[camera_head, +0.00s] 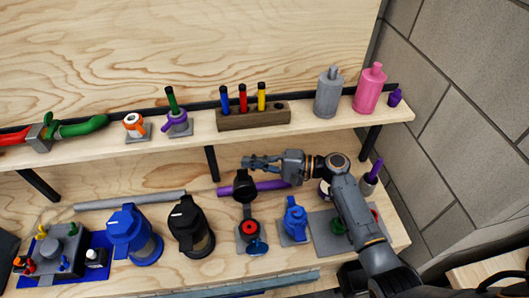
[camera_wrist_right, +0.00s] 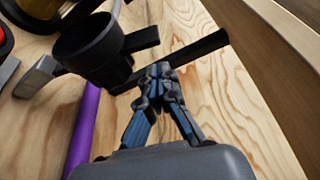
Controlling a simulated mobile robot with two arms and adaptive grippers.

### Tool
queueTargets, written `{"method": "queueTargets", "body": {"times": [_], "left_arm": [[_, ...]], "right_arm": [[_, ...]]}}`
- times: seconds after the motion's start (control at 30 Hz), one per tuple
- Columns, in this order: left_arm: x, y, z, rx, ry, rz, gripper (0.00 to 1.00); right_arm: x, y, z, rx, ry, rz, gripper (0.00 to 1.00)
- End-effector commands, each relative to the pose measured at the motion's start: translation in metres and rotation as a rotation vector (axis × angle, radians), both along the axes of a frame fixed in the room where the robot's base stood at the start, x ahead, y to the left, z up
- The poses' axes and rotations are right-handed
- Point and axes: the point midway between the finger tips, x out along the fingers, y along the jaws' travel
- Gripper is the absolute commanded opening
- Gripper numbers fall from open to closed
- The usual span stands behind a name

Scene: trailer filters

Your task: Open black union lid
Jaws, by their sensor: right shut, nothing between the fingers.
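In the head view the black union lid (camera_head: 244,186) stands tilted up behind its fitting (camera_head: 249,230), whose round red inside shows. My right gripper (camera_head: 252,162) is just above and behind the lid, pointing left, shut and empty. In the right wrist view the lid is likely the dark cup-shaped part (camera_wrist_right: 88,45) at upper left. The shut fingertips (camera_wrist_right: 160,75) are to its right, and I cannot tell whether they touch it. Part of the red inside (camera_wrist_right: 4,45) shows at the left edge. My left gripper is not in view.
A purple rod (camera_head: 268,185) lies behind the lid. A blue valve (camera_head: 295,222) stands to the right, a black canister (camera_head: 190,228) and blue canister (camera_head: 133,236) to the left. The upper shelf (camera_head: 320,117) and its bracket (camera_head: 212,164) are close to the gripper.

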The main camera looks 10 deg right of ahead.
Motion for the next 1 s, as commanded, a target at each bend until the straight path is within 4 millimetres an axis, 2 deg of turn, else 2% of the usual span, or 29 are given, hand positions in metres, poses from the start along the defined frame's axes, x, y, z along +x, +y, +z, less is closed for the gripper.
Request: {"method": "queueTargets", "body": {"times": [0.03,0.17,0.6,0.9,1.0], "left_arm": [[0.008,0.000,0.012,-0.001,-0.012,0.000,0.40],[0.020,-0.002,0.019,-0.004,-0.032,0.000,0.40],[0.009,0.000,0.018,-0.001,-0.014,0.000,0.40],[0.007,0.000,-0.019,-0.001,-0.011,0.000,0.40],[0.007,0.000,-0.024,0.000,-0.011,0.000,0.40]], "right_arm": [[-0.008,0.000,0.007,0.001,0.002,0.000,0.00],[-0.018,0.000,0.008,0.001,0.000,0.000,0.00],[-0.023,-0.001,0.006,0.001,-0.003,0.000,0.00],[-0.042,-0.001,0.005,0.000,-0.167,0.002,0.00],[-0.046,-0.001,0.009,0.000,-0.207,0.002,0.00]]}}
